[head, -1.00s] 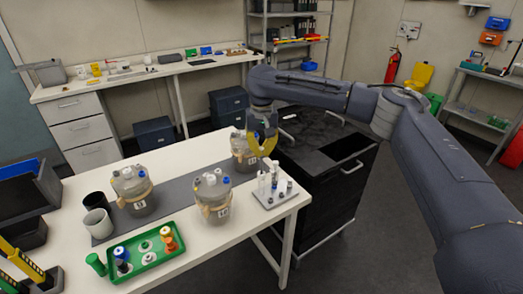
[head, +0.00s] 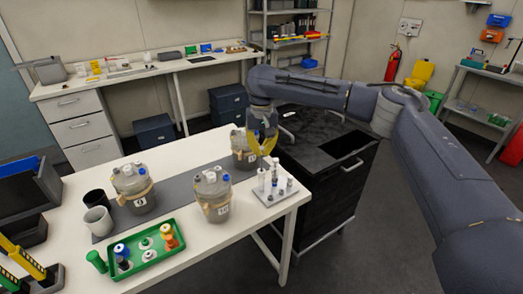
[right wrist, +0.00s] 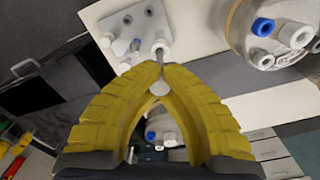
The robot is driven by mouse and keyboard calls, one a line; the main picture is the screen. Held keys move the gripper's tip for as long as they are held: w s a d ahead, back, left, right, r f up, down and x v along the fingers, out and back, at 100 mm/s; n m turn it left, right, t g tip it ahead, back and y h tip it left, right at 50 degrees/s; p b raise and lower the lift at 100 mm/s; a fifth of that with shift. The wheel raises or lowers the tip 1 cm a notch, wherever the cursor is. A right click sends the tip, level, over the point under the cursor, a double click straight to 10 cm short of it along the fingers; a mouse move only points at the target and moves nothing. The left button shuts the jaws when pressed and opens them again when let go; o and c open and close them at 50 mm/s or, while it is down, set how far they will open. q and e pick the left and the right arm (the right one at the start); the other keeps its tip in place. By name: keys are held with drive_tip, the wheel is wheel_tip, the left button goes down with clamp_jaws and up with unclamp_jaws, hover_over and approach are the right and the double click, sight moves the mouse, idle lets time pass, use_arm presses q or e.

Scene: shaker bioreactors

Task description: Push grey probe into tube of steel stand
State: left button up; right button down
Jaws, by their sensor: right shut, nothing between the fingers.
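My right gripper (head: 267,153) is shut with nothing between its yellow fingertips. In the head view it hangs just above the steel stand (head: 284,194) near the table's right end. In the right wrist view the fingertips (right wrist: 159,68) meet right by the grey probe (right wrist: 163,54), which stands upright at the stand plate (right wrist: 127,38). The probe (head: 274,180) also shows among white-topped pieces on the stand. The fingers hide part of it, so I cannot tell how deep it sits in the tube or whether they touch. My left gripper is not in view.
Lidded vessels with tan bands stand around: one (head: 212,195) left of the stand, one (head: 243,160) behind, one (head: 134,190) farther left. A green tray (head: 145,262) lies in front. A black cabinet (head: 318,178) stands right of the table.

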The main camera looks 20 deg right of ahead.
drive_tip(key=shift+f, duration=3.35)
idle(4.2)
drive_tip(key=c, duration=1.5)
unclamp_jaws()
